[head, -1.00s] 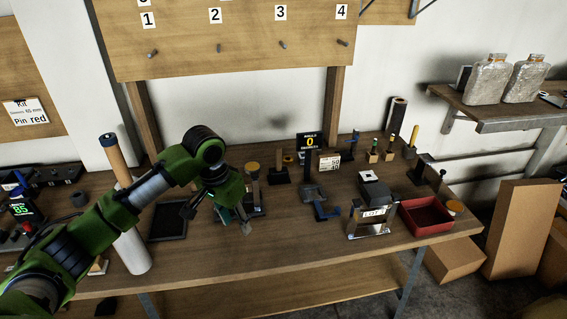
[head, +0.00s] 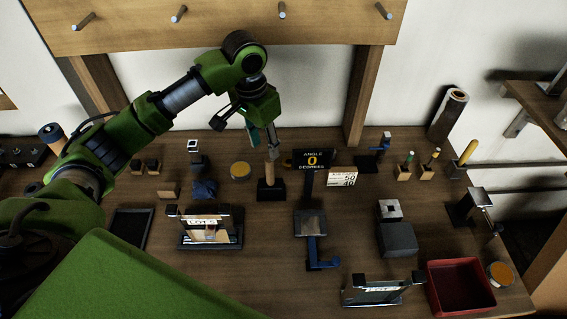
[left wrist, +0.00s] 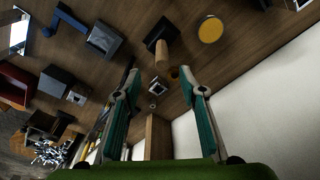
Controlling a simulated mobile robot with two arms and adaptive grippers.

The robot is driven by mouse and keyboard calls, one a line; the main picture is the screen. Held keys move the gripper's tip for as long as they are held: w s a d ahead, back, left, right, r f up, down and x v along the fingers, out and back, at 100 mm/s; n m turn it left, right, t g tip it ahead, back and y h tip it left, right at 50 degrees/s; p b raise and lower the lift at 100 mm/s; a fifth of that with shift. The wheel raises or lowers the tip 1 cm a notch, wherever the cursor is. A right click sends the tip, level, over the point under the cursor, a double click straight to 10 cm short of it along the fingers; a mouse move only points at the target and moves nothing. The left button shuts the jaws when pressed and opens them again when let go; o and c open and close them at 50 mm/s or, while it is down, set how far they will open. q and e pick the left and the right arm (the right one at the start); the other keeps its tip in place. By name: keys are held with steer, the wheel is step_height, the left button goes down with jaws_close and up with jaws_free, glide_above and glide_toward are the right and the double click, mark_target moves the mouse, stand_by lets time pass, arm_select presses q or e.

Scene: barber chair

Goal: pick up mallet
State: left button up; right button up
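The mallet stands on its dark head (head: 271,190) on the bench, with its wooden handle (head: 270,169) pointing up. In the left wrist view the mallet's handle (left wrist: 157,42) shows beyond and between the fingers, pointing toward the camera. My left gripper (head: 262,136) is open and empty, above the mallet and apart from it as far as I can tell. Its two teal fingers (left wrist: 161,76) are spread wide in the left wrist view. My right gripper is not in view.
A red bin (head: 459,288) is at the bench's right end. Bare wood lies in front of the mallet.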

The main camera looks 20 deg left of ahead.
mark_target(268, 161)
arm_select(q)
steer(key=shift+w, duration=0.2)
step_height(268, 161, down, 4)
steer(key=shift+s+d+r+p, duration=0.1)
steer(key=shift+s+p, duration=0.05)
steer(key=shift+p, duration=0.3)
steer(key=f, duration=0.4)
steer(key=shift+w, duration=0.35)
steer(key=shift+w+d+f+p, duration=0.1)
steer(key=shift+w+f+p, duration=0.1)
steer(key=shift+f+p, duration=0.25)
steer(key=f, duration=0.2)
steer(key=w+f+p, duration=0.1)
steer(key=f, duration=0.1)
steer(key=shift+f, duration=0.3)
steer(key=shift+r, duration=0.1)
jaws_close()
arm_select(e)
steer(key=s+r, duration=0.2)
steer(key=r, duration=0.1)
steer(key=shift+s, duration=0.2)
